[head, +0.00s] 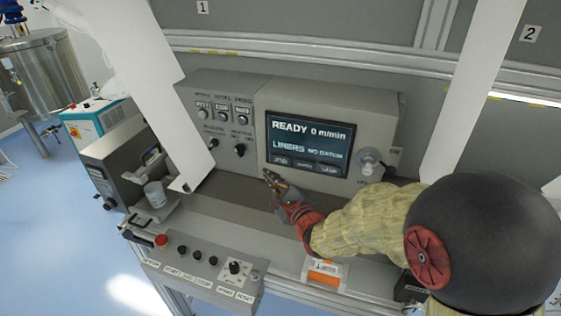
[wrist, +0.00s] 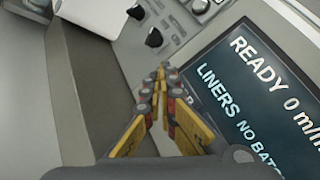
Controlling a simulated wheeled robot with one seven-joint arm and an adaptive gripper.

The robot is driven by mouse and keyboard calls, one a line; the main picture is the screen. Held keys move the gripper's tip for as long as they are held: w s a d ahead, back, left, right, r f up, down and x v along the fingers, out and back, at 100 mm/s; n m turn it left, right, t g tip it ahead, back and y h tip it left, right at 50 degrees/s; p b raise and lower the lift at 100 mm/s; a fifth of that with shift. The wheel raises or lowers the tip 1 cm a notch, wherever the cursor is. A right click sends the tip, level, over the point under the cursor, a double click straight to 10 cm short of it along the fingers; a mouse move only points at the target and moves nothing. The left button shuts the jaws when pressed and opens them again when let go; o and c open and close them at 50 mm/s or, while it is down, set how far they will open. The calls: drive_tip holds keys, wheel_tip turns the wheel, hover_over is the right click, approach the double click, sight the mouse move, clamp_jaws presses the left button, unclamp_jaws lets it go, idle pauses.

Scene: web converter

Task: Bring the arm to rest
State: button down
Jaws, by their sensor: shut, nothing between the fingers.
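My gripper (head: 268,177) is at the lower left corner of the screen, in front of the control panel. In the wrist view my gripper (wrist: 161,72) has its fingertips together, with nothing between them. My arm reaches in from the right in the head view. The screen (head: 310,142) reads "READY 0 m/min" and "LINERS", with a row of buttons along its bottom. The screen also shows in the wrist view (wrist: 265,90), right of the fingers. I cannot tell whether the fingertips touch the panel.
A lower button console (head: 200,270) with a red button (head: 161,241) stands at the front. White web strips (head: 470,85) hang at left and right. Black knobs (head: 239,150) sit left of the screen. An orange-labelled box (head: 323,278) lies below my arm. Blue floor is open at the left.

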idle(0.3)
drive_tip(key=s+d+r+n+g+h, duration=0.4)
drive_tip(key=s+d+n+h, duration=0.2)
drive_tip(key=s+d+n, duration=0.7)
drive_tip(key=s+d+n+g, duration=0.3)
drive_tip(key=s+n, duration=0.1)
drive_tip(key=s, duration=0.7)
drive_tip(key=s+d+f+n+g+h, duration=0.1)
drive_tip(key=s+d+n, duration=0.3)
drive_tip(key=s, duration=0.8)
drive_tip(key=shift+g+h, duration=0.3)
drive_tip(key=shift+g, duration=0.6)
drive_tip(key=shift+w+f, duration=0.1)
